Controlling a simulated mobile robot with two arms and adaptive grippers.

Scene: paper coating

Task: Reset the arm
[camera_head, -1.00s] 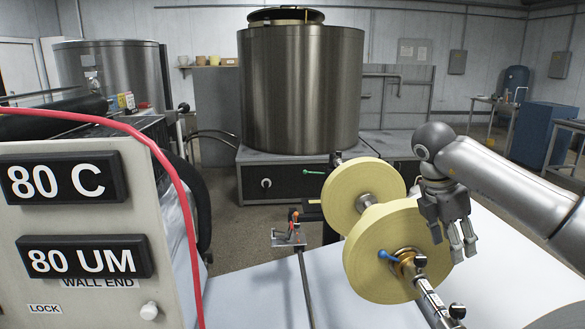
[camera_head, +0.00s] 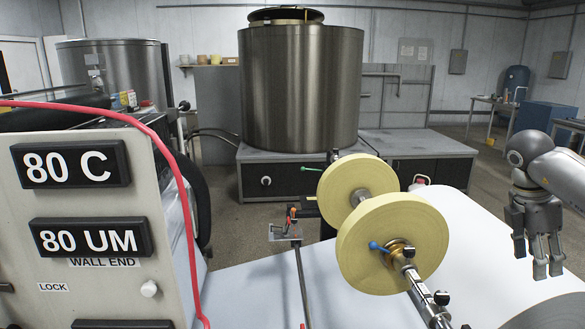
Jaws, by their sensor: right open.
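My right gripper (camera_head: 547,262) hangs at the right edge of the head view with its fingers pointing down. It is open and empty, above the white paper sheet (camera_head: 478,235). It is apart from the two yellow rolls, to their right. The nearer yellow roll (camera_head: 362,250) and the farther yellow roll (camera_head: 338,190) sit on a metal shaft (camera_head: 418,285). My left gripper is not in view.
A panel reading 80 C and 80 UM (camera_head: 75,215) stands at the left, with a red cable (camera_head: 180,180) in front. A large steel tank (camera_head: 300,90) stands behind on a grey base. A blue cabinet (camera_head: 535,117) is at the far right.

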